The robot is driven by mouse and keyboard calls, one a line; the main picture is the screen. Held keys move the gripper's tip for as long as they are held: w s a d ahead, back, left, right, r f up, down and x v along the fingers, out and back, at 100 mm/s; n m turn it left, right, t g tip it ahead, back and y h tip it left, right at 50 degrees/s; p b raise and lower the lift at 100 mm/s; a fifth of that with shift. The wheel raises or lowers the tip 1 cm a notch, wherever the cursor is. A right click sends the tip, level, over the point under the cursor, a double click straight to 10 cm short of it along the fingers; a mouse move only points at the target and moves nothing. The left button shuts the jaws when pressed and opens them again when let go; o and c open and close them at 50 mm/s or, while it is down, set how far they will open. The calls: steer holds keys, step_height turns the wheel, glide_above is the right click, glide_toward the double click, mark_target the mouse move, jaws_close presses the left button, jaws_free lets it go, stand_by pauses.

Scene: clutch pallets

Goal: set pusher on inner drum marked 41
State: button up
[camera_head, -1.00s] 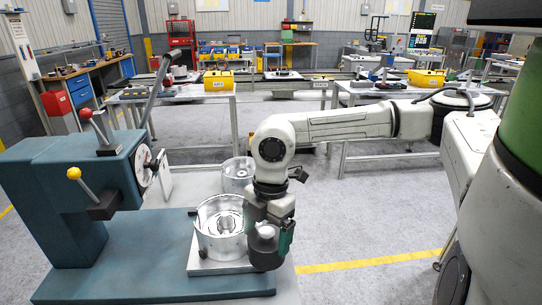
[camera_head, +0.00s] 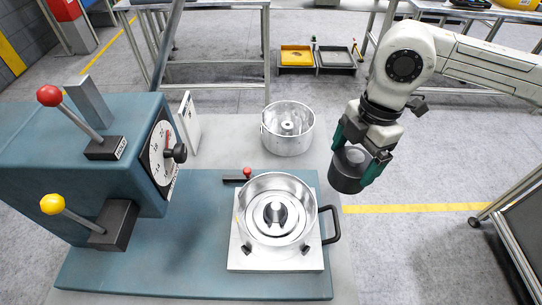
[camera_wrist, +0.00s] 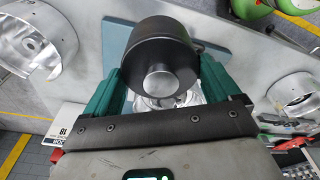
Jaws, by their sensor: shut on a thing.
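My gripper (camera_head: 362,160) has green fingers and is shut on a dark grey round pusher (camera_head: 347,172), held in the air right of the drums. In the wrist view the pusher (camera_wrist: 158,50) sits between the fingers, with a paler round stub facing the camera. A silver drum (camera_head: 247,232) with concentric rings and a dark centre piece stands on a square plate on the teal press base. A second open silver drum (camera_head: 268,137) with a small hub stands behind it. I cannot read the number 41 on either drum.
The teal press (camera_head: 80,150) stands at left, with a red-knobbed lever (camera_head: 75,112), a yellow-knobbed lever (camera_head: 75,213) and a dial (camera_head: 161,153). A black handle (camera_head: 332,225) sticks out right of the front drum. Yellow and black trays (camera_head: 297,57) lie on the floor behind.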

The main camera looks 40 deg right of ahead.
steer(key=w+a+r+n+p, duration=0.1)
steer(key=w+a+r+p, duration=0.1)
steer(key=a, duration=0.6)
steer(key=w+a+r+n+p, duration=0.1)
steer(key=w+a+r+n, duration=0.1)
steer(key=a, duration=0.6)
steer(key=b, duration=0.4)
glide_above(274, 207)
steer(key=shift+d+f, duration=0.15)
steer(key=shift+f, duration=1.35)
steer(key=shift+d+f, duration=0.1)
steer(key=shift+f, duration=1.35)
steer(key=shift+w+f+b, duration=0.1)
steer(key=shift+f+b, duration=0.35)
steer(key=shift+f, duration=0.15)
steer(key=shift+b, duration=0.4)
steer(key=shift+f+b, duration=0.25)
steer(key=shift+b, duration=0.15)
steer(key=o, duration=1.1)
